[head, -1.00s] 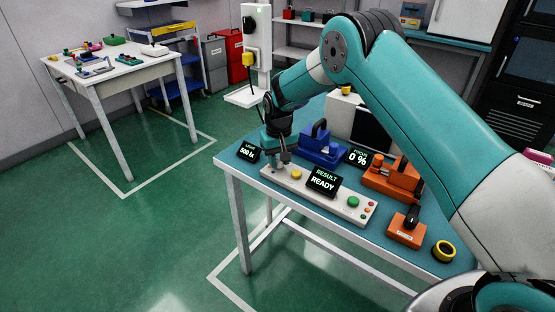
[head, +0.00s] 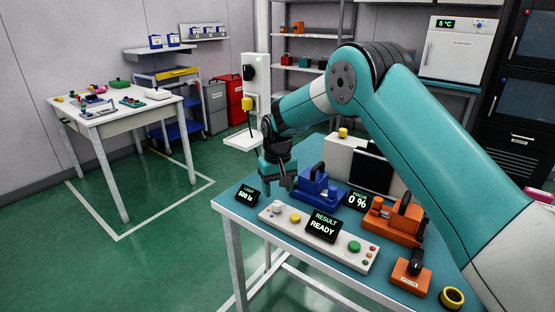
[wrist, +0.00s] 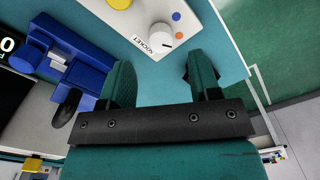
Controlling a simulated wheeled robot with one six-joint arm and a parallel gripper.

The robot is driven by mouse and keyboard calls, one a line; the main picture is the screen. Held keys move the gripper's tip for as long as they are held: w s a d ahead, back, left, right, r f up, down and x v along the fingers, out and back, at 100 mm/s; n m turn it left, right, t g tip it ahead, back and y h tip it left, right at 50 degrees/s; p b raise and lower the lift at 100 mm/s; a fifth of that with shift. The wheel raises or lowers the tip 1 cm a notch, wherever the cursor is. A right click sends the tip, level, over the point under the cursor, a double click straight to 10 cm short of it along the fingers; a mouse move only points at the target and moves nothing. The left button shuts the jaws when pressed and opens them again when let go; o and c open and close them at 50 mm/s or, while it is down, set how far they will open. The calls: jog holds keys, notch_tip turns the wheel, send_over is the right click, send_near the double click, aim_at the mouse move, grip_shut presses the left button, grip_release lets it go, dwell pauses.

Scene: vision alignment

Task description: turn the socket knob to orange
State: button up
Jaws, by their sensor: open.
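The socket knob (wrist: 160,37) is a white round knob on the light panel, beside a "SOCKET" label. A blue dot and an orange dot (wrist: 179,36) sit to its right in the wrist view; I cannot tell for sure which one it points at. In the head view the knob (head: 276,208) is small at the panel's left end. My gripper (wrist: 160,78) is open and empty, its teal fingers apart and clear of the knob. In the head view my gripper (head: 284,184) hangs just behind the panel's left end.
The panel (head: 336,253) also carries a yellow button (head: 295,218), a "RESULT READY" display (head: 323,226) and a green button (head: 354,247). A blue fixture (head: 318,190) stands close behind, right of my gripper. Orange fixtures (head: 395,222) stand further right.

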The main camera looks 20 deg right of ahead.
aim_at(278, 204)
notch_tip(278, 204, up, 12)
jog(key=shift+b, duration=0.3)
jog(key=shift+s, duration=0.1)
